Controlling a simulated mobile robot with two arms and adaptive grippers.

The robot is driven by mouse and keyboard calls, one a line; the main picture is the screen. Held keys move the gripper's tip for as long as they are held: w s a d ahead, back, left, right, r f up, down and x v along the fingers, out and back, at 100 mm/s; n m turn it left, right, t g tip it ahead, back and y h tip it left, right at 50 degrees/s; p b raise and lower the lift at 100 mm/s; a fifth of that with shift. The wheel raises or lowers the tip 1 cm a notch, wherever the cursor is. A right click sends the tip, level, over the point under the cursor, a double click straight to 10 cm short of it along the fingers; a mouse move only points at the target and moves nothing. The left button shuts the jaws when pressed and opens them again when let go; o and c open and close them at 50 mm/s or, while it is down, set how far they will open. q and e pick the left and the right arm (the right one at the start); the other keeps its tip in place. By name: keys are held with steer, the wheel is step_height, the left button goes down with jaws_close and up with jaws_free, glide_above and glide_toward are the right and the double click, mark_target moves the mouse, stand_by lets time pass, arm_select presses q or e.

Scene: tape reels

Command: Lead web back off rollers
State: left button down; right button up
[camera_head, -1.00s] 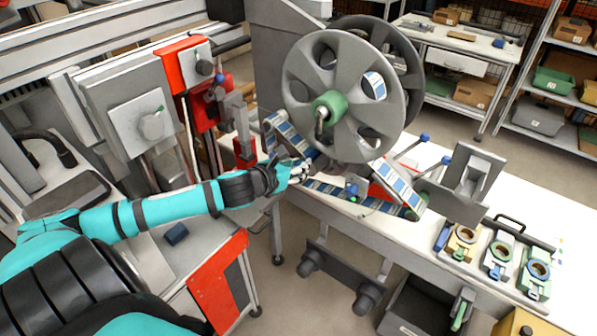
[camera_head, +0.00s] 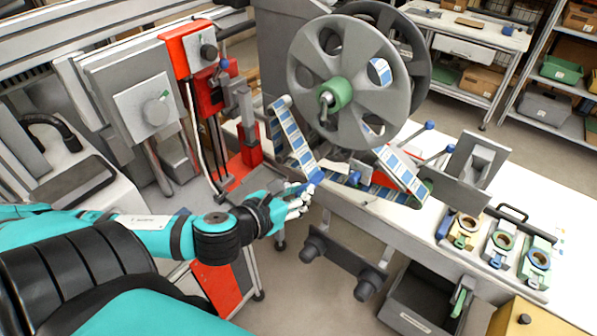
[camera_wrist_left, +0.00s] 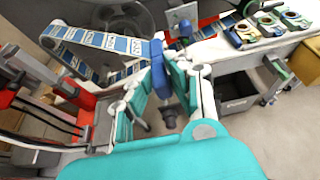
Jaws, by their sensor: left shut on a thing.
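The web (camera_head: 290,135) is a strip with blue and white labels. In the head view it runs from a roller at the left of the big grey reel (camera_head: 348,82) down to my left gripper (camera_head: 308,186). My left gripper is shut on the blue end piece of the web (camera_wrist_left: 158,70), just in front of the bench edge. In the left wrist view the strip (camera_wrist_left: 100,40) bends over and hangs in a loop from that end piece. Another stretch of web (camera_head: 400,172) runs below and right of the reel. My right gripper is not in view.
A red and grey machine (camera_head: 188,45) stands left of the web. Several small tape holders (camera_head: 500,245) sit on the white bench (camera_head: 560,290) at the right. Dark rollers (camera_head: 342,262) and a dark bin (camera_head: 415,300) are below the bench front.

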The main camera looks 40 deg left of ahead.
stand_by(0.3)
arm_select(q)
steer(key=w+a+p, duration=0.2)
steer(key=w+a, duration=0.7)
steer(key=w, duration=0.4)
stand_by(1.6)
